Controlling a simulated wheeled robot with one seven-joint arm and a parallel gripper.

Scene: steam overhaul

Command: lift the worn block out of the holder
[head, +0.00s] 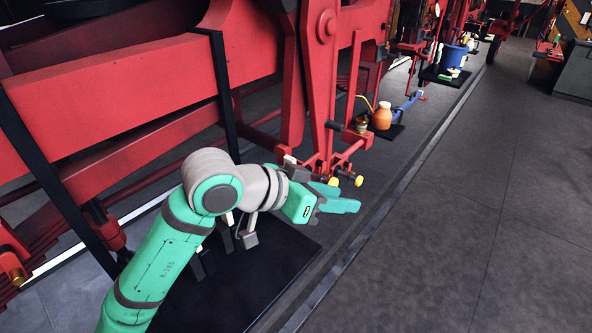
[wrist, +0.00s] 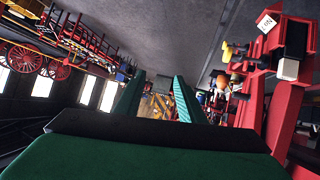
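My gripper (head: 338,196) is held out over the floor beside the red machine, its teal fingers pointing right. In the wrist view the two fingers (wrist: 160,84) stand apart with an empty gap between them. A red bracket with yellow knobs (head: 346,181), perhaps the holder (head: 327,165), hangs just behind and above the fingers. The wrist view shows similar red metalwork (wrist: 289,42) at the right, outside the finger gap, with a pale block-like end (wrist: 288,69). I cannot tell which part is the worn block; my arm and gripper hide part of this area.
A black mat (head: 285,262) lies below my arm with dark upright pieces (head: 224,236) partly hidden. An orange jug (head: 382,116) and a blue tool (head: 408,103) stand beyond the bracket. A blue bucket (head: 453,58) is farther back. The floor at right is clear.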

